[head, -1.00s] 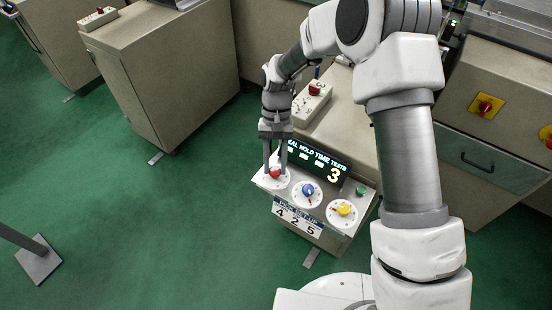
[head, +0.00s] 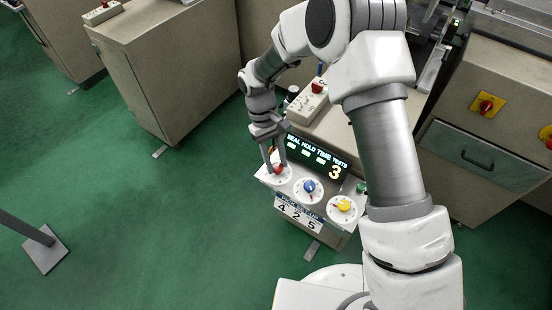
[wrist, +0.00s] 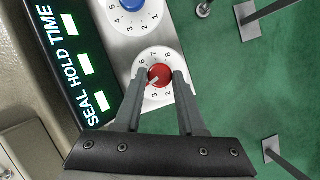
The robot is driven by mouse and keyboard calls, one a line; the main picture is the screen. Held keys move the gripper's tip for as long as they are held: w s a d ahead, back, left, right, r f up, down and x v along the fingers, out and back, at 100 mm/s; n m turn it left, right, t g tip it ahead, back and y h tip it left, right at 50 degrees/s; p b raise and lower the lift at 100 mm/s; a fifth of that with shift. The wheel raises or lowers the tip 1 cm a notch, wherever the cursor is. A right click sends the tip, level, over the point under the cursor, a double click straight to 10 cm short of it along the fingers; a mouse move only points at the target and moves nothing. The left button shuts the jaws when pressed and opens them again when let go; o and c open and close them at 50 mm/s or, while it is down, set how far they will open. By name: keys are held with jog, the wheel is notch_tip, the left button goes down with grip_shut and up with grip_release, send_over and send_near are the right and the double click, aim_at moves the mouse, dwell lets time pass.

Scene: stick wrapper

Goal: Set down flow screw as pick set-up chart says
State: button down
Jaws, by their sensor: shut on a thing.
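A red knob (head: 278,169) sits on the left white dial of a small sloping control panel. My gripper (head: 276,167) reaches down to it. In the wrist view the red knob (wrist: 161,73) is between the fingers of my gripper (wrist: 160,80), which is shut on it. The knob's pale pointer mark points lower left in that view, but the exact number is unclear, as fingers cover part of the scale. A blue knob (head: 309,186) and a yellow knob (head: 344,205) are on the other two dials. A chart plate (head: 298,213) below them reads 4 2 5.
A display (head: 317,160) reading SEAL HOLD TIME TESTS and 3 stands behind the dials. A green button (head: 361,188) is right of it. A box with a red button (head: 317,86) is behind.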

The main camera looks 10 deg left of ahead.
jog(key=shift+w, duration=0.1)
dwell(0.3)
jog(key=c, duration=0.5)
grip_release()
jog(key=p+v, duration=0.2)
jog(key=v, duration=1.5)
jog(key=shift+r+p, duration=0.25)
jog(key=shift+p, duration=0.15)
jog(key=shift+s, duration=0.2)
